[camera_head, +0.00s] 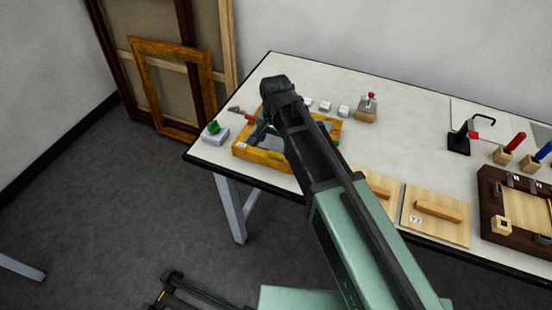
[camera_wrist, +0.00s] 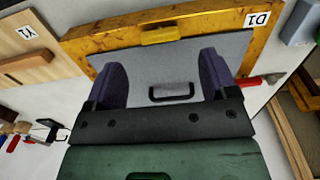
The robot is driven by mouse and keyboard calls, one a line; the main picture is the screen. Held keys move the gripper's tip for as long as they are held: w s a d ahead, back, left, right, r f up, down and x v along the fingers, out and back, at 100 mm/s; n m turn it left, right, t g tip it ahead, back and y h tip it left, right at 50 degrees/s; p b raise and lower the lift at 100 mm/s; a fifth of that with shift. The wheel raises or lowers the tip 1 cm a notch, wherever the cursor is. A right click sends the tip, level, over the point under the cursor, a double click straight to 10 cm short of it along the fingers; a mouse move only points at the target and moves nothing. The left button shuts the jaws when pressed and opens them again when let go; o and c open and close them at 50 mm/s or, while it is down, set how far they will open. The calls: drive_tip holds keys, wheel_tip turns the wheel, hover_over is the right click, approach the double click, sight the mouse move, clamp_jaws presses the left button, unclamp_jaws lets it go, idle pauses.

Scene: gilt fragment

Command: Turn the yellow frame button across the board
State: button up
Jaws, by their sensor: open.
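The gilt frame (camera_head: 270,158), labelled D1, lies flat on the table at left in the head view, partly hidden by my arm. In the wrist view its far rail (camera_wrist: 100,45) crosses the top. A yellow button (camera_wrist: 165,34) sits on that rail and appears to lie lengthwise along it, at the board's edge. The grey board (camera_wrist: 205,50) lies inside the frame and has a black handle (camera_wrist: 172,92). My gripper (camera_wrist: 162,72) is open above the board, with its purple fingers apart and nothing between them. The button cannot be made out in the head view.
Two wooden panels with handles (camera_head: 438,208) lie right of the frame. A dark frame (camera_head: 495,200), a black stand (camera_head: 459,138) and a wooden block with a red knob (camera_head: 367,108) are also on the table. A grey box with a green top (camera_head: 215,134) stands left.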

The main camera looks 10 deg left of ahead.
sight(276, 153)
wheel_tip(276, 153, down, 6)
drive_tip(key=b, duration=0.4)
drive_tip(key=shift+r, duration=0.15)
drive_tip(key=c, duration=0.9)
drive_tip(key=shift+c, duration=0.2)
